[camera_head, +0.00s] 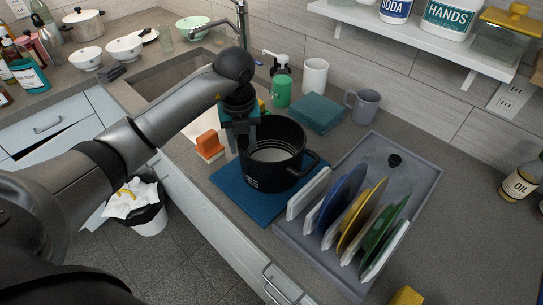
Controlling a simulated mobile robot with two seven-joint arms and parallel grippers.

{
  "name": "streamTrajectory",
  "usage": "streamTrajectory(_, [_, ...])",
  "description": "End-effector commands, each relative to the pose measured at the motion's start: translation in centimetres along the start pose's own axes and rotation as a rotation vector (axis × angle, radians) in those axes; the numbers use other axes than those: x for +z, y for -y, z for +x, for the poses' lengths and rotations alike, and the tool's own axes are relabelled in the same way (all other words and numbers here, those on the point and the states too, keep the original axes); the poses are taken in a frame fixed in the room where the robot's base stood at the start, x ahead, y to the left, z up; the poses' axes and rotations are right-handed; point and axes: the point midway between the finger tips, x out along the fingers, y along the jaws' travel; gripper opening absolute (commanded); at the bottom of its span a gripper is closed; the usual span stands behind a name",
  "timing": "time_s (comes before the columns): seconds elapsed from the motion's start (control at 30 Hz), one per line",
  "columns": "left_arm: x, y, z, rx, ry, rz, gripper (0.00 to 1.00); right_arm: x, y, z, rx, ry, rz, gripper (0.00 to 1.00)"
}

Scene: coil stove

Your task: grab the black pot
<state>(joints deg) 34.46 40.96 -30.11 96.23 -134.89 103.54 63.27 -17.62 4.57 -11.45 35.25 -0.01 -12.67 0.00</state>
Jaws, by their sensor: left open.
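The black pot (270,172) stands upright on a blue mat (238,198) on the counter, open at the top, with a handle (308,165) on its right side. My left gripper (246,140) points down at the pot's left rear rim. It is open, with a fingertip at or over the rim; I cannot tell whether it touches. The pot's left handle is hidden behind the gripper. My right gripper is not in view.
A grey rack (424,178) with several upright plates stands close to the pot's right. An orange sponge (209,145) lies to its left. Behind are a green soap bottle (281,90), blue cloth (315,113), grey mug (364,106) and the sink (165,84).

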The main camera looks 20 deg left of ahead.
Motion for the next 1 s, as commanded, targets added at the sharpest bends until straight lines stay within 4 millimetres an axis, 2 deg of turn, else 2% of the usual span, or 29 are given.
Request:
streamTrajectory(0.17, [-0.2,-0.1,1.2,0.000,-0.004,0.001,0.42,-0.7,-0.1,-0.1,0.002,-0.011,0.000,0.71])
streamTrajectory(0.43, [-0.3,-0.6,5.0,-0.001,-0.003,0.000,0.42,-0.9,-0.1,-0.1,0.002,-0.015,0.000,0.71])
streamTrajectory(0.73, [-0.2,-0.6,5.7,-0.001,0.000,0.002,0.42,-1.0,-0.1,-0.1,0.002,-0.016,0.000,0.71])
streamTrajectory(0.77, [-0.2,-0.6,5.6,-0.001,0.000,0.002,0.41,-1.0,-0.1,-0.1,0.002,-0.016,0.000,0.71])
streamTrajectory(1.0, [-0.2,-0.6,5.6,-0.001,0.000,0.002,0.14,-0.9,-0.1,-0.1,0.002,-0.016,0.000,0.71])
